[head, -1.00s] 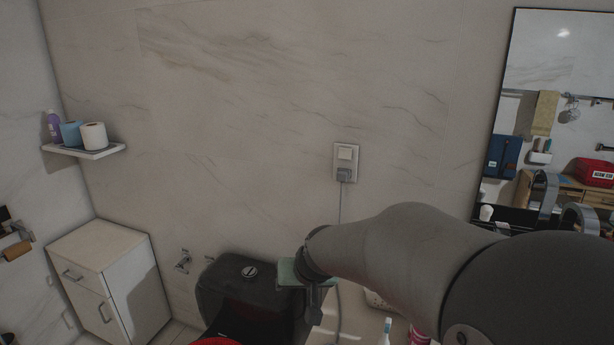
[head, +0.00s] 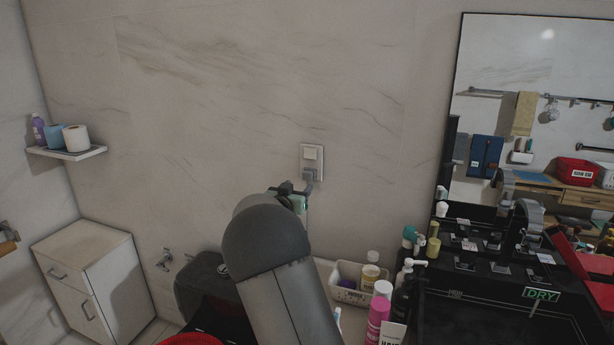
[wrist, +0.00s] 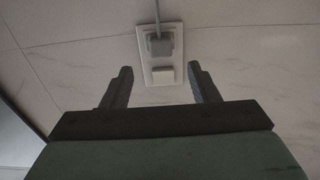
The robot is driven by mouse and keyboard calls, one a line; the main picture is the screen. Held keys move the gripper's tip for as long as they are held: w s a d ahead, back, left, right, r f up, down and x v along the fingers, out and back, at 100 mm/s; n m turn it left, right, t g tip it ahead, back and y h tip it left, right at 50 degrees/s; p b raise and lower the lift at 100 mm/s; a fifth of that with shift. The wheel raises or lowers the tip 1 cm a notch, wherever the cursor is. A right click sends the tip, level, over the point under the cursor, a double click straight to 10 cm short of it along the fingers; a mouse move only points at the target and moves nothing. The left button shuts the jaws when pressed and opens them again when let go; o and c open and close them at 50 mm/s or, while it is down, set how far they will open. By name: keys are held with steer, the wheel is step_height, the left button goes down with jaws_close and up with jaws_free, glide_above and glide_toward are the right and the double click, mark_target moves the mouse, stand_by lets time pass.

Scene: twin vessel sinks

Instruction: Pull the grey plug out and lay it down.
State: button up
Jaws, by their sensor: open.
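The grey plug (head: 309,175) sits in the lower part of a white wall socket plate (head: 318,151), below a white switch. Its cord hangs down the wall and is partly hidden by my arm. In the wrist view the plate appears upside down, with the grey plug (wrist: 160,46) and its cord at the top. My gripper (head: 294,187) is close to the wall, just below and left of the plug. In the wrist view my gripper (wrist: 160,75) is open and empty, its two fingers apart on either side of the plate's line, short of the plug.
A black counter (head: 470,250) with bottles and sink fittings stands at the right under a mirror (head: 540,110). A white basket (head: 345,285) and a pink bottle (head: 379,310) are right of my arm. The wall around the socket is bare.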

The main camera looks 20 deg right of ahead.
mark_target(307, 177)
steer(key=shift+w, duration=0.1)
steer(key=p+x, duration=0.2)
steer(key=x, duration=0.5)
steer(key=shift+p+x, duration=0.6)
steer(key=shift+x, duration=0.35)
stand_by(0.8)
jaws_close()
steer(key=shift+b+v, duration=0.8)
steer(key=shift+v, duration=2.25)
